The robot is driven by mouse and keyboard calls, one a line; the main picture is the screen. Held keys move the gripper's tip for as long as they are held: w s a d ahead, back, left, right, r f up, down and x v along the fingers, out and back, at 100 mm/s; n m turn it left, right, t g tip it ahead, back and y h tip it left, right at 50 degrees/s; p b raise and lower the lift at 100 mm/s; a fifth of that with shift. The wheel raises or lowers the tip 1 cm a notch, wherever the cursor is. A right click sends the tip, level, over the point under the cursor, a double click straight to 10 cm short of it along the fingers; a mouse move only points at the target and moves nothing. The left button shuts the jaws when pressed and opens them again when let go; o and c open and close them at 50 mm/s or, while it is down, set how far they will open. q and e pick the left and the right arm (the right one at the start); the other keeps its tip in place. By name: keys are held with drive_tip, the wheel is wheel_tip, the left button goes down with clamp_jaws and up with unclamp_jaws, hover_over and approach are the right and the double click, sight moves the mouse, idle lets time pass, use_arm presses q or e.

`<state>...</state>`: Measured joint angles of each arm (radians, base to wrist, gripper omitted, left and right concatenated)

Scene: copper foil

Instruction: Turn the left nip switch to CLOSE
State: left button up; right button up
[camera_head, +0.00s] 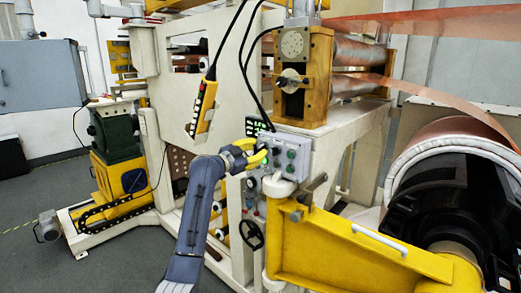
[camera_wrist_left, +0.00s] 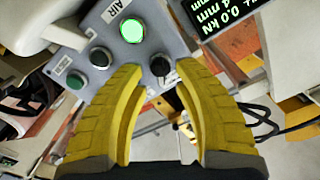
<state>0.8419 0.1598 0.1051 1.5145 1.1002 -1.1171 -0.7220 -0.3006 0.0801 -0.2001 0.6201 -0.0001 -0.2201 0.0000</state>
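The grey control panel (camera_head: 299,160) is on the machine's front at the middle of the head view, with several buttons and dark knobs. In the left wrist view, a black rotary switch (camera_wrist_left: 160,66) on the panel (camera_wrist_left: 150,25) lies between my fingertips. I cannot read a nip or CLOSE label, nor the switch's setting. My left gripper (camera_head: 254,153) is at the panel's left side. Its yellow fingers (camera_wrist_left: 158,70) are open on either side of the black switch, and I cannot tell whether they touch it. My right gripper is not in view.
A lit green button (camera_wrist_left: 132,30) and a dark green button (camera_wrist_left: 76,80) are close to my fingers. A numeric display (camera_wrist_left: 228,15) is beside the panel. A yellow pendant (camera_head: 203,107) hangs on a cable. A yellow arm (camera_head: 340,245) and black roll (camera_head: 455,200) fill the right.

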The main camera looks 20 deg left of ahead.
use_arm(q)
drive_tip(key=shift+x, duration=1.2)
drive_tip(key=shift+c, duration=0.4)
clamp_jaws()
